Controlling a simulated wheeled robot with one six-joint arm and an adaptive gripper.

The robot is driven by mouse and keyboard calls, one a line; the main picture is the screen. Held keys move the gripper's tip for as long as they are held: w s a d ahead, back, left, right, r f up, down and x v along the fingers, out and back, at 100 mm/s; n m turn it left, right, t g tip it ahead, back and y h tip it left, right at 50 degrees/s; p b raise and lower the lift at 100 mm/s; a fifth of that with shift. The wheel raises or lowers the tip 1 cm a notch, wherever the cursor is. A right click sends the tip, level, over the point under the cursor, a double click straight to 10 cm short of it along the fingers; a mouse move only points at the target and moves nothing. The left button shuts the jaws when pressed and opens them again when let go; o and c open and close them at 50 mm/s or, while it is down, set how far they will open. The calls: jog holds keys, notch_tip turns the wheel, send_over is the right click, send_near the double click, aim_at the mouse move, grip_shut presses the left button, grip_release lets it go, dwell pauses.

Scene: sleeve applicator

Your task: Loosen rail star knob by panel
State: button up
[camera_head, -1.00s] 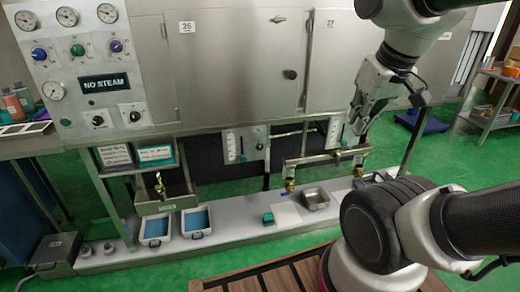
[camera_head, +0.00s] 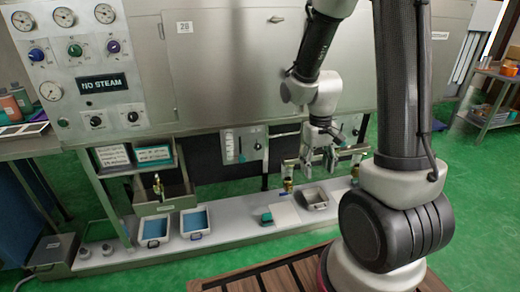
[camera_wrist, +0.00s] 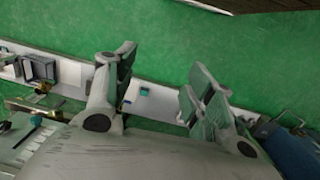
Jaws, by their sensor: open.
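My gripper (camera_head: 318,168) hangs fingers-down in front of the metal rail (camera_head: 343,153), with its fingers spread and nothing between them. In the wrist view both fingers of my gripper (camera_wrist: 160,88) show apart, with the sill and green floor beyond. A light panel (camera_head: 244,144) with a slot scale and a small dark knob (camera_head: 259,145) is left of my gripper. A brass fitting (camera_head: 288,185) hangs under the rail's left end; the rail also shows at left in the wrist view (camera_wrist: 45,106). I cannot make out a star-shaped knob for certain; my gripper hides part of the rail.
On the long sill stand a metal tray (camera_head: 315,199), a teal block (camera_head: 267,217) and two blue-filled trays (camera_head: 195,222). The steel cabinet (camera_head: 230,70) rises behind. A shelf with items (camera_head: 490,115) is at right. Green floor is free on the right.

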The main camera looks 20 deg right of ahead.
jog(key=w+f+m+t, duration=0.15)
jog(key=w+f, duration=0.35)
jog(key=f, duration=0.5)
jog(key=w+f+t, duration=0.2)
jog(key=w+f, duration=0.4)
jog(key=f, duration=0.3)
jog(key=m+t+y, duration=0.3)
jog(key=m+t, duration=0.1)
jog(key=t, duration=0.8)
send_near(259, 148)
jog(key=w, duration=0.2)
jog(key=x, duration=0.7)
jog(key=shift+s+a+f, duration=0.1)
jog(key=shift+a, duration=0.05)
jog(key=c, duration=1)
